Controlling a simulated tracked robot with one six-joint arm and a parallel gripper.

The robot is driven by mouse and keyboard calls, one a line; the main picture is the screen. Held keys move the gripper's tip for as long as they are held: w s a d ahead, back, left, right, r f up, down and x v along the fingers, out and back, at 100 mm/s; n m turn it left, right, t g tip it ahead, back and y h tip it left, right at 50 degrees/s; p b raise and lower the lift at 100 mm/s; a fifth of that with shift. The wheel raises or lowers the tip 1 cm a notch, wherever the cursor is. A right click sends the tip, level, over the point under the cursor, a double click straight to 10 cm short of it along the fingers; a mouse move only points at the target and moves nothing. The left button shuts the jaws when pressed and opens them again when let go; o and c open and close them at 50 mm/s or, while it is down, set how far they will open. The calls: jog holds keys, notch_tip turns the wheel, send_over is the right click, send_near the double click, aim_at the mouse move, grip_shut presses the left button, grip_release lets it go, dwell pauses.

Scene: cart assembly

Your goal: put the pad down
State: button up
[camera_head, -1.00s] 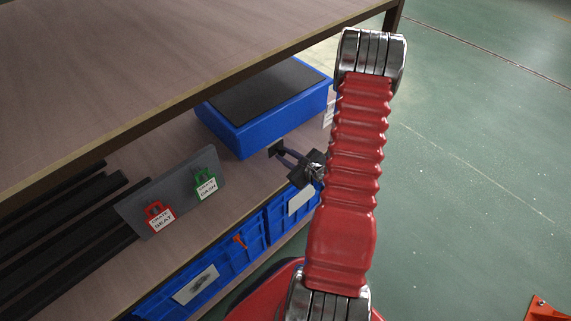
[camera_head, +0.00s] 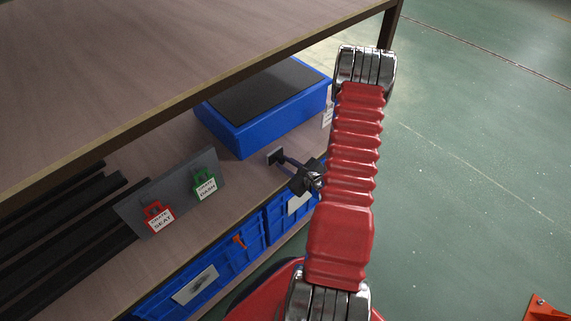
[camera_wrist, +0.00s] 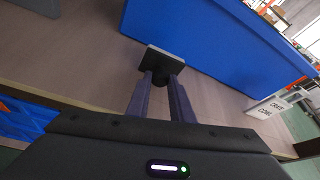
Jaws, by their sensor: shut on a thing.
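The pad (camera_wrist: 165,63) is a small dark square plate at the fingertips of my gripper (camera_wrist: 161,84) in the wrist view. My gripper is shut on it, with the two fingers close together behind the plate. In the head view the pad (camera_head: 275,157) shows small over the lower shelf, just in front of the blue box. My gripper (camera_head: 283,161) reaches in from the right. I cannot tell whether the pad touches the shelf or hangs just above it.
A blue box (camera_head: 253,137) with a dark top stands behind the pad on the lower shelf (camera_head: 180,145). A grey board with red (camera_head: 158,217) and green (camera_head: 205,186) tags stands left, by black bars. The upper shelf (camera_head: 150,60) overhangs. Blue crates (camera_head: 235,250) sit below.

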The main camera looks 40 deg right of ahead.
jog(key=o, duration=0.9)
jog(key=shift+f, duration=0.1)
jog(key=shift+o, duration=0.2)
jog(key=shift+a, duration=0.1)
jog(key=d+v, duration=0.1)
jog(key=v, duration=1.1)
jog(key=shift+a, duration=0.4)
